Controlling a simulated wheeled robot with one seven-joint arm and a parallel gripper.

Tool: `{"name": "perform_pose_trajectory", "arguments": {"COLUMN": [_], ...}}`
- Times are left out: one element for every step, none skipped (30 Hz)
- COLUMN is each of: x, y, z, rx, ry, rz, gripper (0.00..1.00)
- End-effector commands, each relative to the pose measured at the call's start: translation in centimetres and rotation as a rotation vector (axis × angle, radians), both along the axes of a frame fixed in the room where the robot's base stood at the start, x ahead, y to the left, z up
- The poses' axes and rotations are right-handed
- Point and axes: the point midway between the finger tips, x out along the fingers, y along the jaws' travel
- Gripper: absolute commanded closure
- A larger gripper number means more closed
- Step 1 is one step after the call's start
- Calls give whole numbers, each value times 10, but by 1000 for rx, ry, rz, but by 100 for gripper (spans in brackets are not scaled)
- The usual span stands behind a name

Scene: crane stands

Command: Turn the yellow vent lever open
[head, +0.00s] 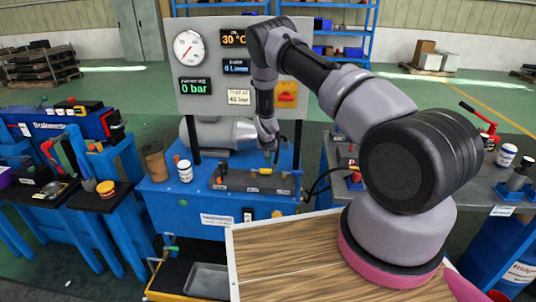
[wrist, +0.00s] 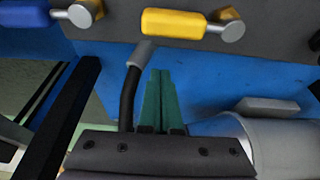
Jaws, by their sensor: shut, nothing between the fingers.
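The yellow vent lever (wrist: 178,22) lies sideways in the wrist view, with a round metal end at its right, on a dark grey block (wrist: 130,50). In the head view the small yellow lever (head: 263,171) shows on the dark block on the blue bench. My gripper (wrist: 161,76) has green fingers closed together, with nothing between them. Its tips are below the yellow lever in the wrist picture and apart from it. In the head view my gripper (head: 273,156) hangs just above the block, its fingers small and partly unclear.
A blue lever (wrist: 25,16) sits left of the yellow one. A grey-tipped black hose or handle (wrist: 133,75) stands close beside my fingers. A grey cylinder (head: 215,133) lies behind the block. A gauge panel (head: 212,60) rises behind. A brown can (head: 154,160) and white jar (head: 185,171) stand left.

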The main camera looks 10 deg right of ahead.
Motion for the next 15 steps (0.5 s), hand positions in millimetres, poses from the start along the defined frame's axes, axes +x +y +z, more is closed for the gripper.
{"name": "perform_pose_trajectory", "arguments": {"x": [-8,-13,-18,-21,-24,-28,-31,-32,-35,-36,-37,-38,-38,-39,-39], "y": [4,5,6,7,8,9,10,11,12,12,12,13,13,13,13], "z": [1,2,2,2,2,2,2,2,2,2,2,2,2,2,2], "rx": [2,1,1,0,0,-1,1,0,0,0,1,1,0,0,0], "ry": [2,2,2,2,1,2,2,1,1,1,1,1,0,0,0], "rz": [0,0,0,0,1,1,0,0,0,0,-1,-1,-1,-1,-1], "gripper": [100,100,100,100,100,100,100,100,100,100,100,100,100,100,100]}}
